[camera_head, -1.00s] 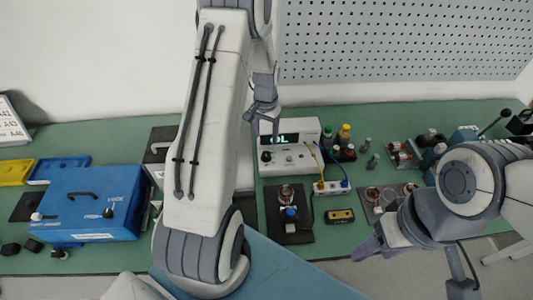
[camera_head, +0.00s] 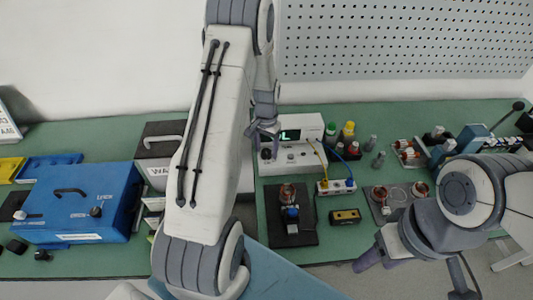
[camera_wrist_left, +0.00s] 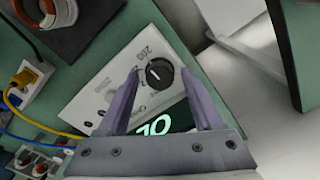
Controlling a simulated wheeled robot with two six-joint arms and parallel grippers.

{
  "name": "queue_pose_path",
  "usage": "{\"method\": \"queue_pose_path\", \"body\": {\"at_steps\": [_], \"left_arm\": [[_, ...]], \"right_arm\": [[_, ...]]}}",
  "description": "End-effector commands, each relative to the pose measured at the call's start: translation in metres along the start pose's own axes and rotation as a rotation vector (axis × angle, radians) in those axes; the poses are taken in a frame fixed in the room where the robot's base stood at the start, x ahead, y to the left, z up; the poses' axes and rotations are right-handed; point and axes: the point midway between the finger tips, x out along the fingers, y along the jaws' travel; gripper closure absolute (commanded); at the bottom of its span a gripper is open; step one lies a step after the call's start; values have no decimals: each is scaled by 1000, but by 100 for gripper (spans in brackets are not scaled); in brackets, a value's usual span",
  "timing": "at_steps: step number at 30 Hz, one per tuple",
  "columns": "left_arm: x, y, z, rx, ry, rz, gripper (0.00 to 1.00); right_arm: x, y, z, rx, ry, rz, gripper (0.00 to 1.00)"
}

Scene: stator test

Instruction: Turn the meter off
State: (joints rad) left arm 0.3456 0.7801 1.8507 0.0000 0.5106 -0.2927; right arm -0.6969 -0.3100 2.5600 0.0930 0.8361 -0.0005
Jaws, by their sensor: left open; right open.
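The meter (camera_head: 308,155) is a white box with a lit green display, standing at the back middle of the bench. Its black round knob (camera_wrist_left: 159,72) shows on the white front panel in the left wrist view, with printed marks around it. The display reads "OL" in part and is partly hidden by my gripper. My left gripper (camera_head: 263,140) is open over the left end of the meter. In the left wrist view its two fingers stand on either side of the knob; contact cannot be told. My right gripper (camera_head: 374,250) is at the bench's front right, away from the meter.
A blue box (camera_head: 80,202) with a handle stands at the left. A black plate (camera_head: 291,232) with a coil, a small terminal block (camera_head: 336,187) with yellow and blue leads, and a yellow-black device (camera_head: 345,216) lie before the meter. Several coils and bottles crowd the right.

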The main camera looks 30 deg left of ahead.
Motion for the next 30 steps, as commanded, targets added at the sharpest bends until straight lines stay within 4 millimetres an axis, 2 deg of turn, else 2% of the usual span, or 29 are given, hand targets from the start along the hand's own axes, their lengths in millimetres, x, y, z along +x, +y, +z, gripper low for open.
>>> {"method": "queue_pose_path", "body": {"at_steps": [1, 5, 6, 11, 14, 30], "left_arm": [[0, 0, 0, 0, 0, 0, 40], [0, 0, 0, 0, 0, 0, 90], [0, 0, 0, 0, 0, 0, 94], [0, 0, 0, -8, 0, 0, 94], [-1, 0, 0, -86, 0, 0, 94], [-1, 0, 0, -944, -1, 0, 94]], "right_arm": [[0, 0, 0, 0, 0, 0, 44], [0, 0, 0, 0, 0, 0, 44], [0, 0, 0, 0, 0, 0, 44], [0, 0, 0, 0, 0, 0, 44], [-2, 0, 0, 0, 0, 0, 44], [-14, -1, -1, 0, 0, 0, 44]]}}
